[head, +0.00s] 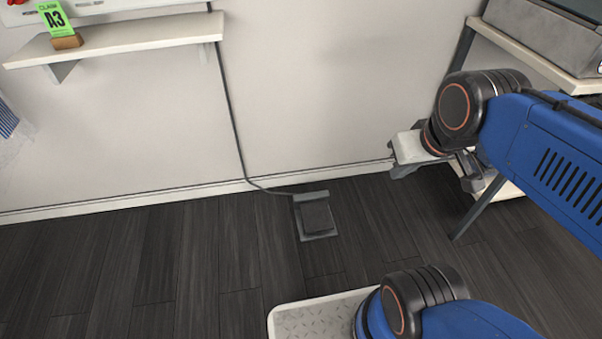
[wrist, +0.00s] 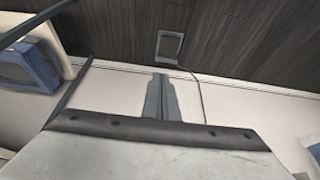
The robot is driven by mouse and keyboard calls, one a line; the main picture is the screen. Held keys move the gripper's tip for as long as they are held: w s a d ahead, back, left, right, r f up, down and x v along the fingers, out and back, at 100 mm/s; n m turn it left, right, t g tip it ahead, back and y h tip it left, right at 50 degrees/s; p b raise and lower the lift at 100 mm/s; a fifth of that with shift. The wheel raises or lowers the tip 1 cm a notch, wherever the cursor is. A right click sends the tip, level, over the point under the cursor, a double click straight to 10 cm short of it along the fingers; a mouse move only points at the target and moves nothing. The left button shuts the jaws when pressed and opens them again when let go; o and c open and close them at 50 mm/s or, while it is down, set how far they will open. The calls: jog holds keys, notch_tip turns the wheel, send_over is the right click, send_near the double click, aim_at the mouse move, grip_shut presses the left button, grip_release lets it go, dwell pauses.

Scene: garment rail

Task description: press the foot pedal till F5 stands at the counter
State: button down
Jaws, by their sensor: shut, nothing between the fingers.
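The foot pedal (head: 316,214) is a dark grey plate in a grey frame on the floor near the wall, with a cable running up the wall. It also shows in the wrist view (wrist: 171,47), beyond my fingertips. My gripper (wrist: 160,76) is shut and empty. In the head view it is at the right, partly hidden by my blue arm, above and to the right of the pedal and apart from it. A green claim card (head: 52,18) in a wooden block stands on the shelf at the upper left; it seems to read A3 or R3. No F5 label is readable.
The white wall shelf (head: 125,39) is at the upper left. A metal-legged table (head: 528,58) with a grey box (head: 545,38) stands at the right. Dark floor (head: 215,255) around the pedal is clear. A striped blue garment edge (head: 7,118) shows far left.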

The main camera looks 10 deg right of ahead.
jog(key=w+a+f+g, duration=0.1)
jog(key=w+f, duration=0.5)
jog(key=w, duration=0.3)
jog(key=w+a+f+m+g, duration=0.1)
jog(key=w+a+f, duration=0.1)
jog(key=w+f, duration=0.55)
jog(key=w+a+f+g, duration=0.1)
jog(key=w+f, duration=0.3)
jog(key=w, duration=0.6)
jog(key=w+a+f+g, duration=0.1)
jog(key=w+f, duration=0.3)
jog(key=f, duration=0.6)
jog(key=w+a+f+g, duration=0.1)
jog(key=w+f, duration=0.2)
jog(key=f, duration=0.7)
notch_tip(320, 180, down, 20)
jog(key=m+g, duration=0.1)
jog(key=shift+s+a+f, duration=0.2)
jog(key=shift+s+a, duration=0.05)
jog(key=shift+a, duration=0.2)
send_over(318, 221)
jog(key=shift+w+f, duration=0.15)
jog(key=shift+f, duration=1.2)
jog(key=shift+w+f, duration=0.15)
jog(key=shift+f, duration=2)
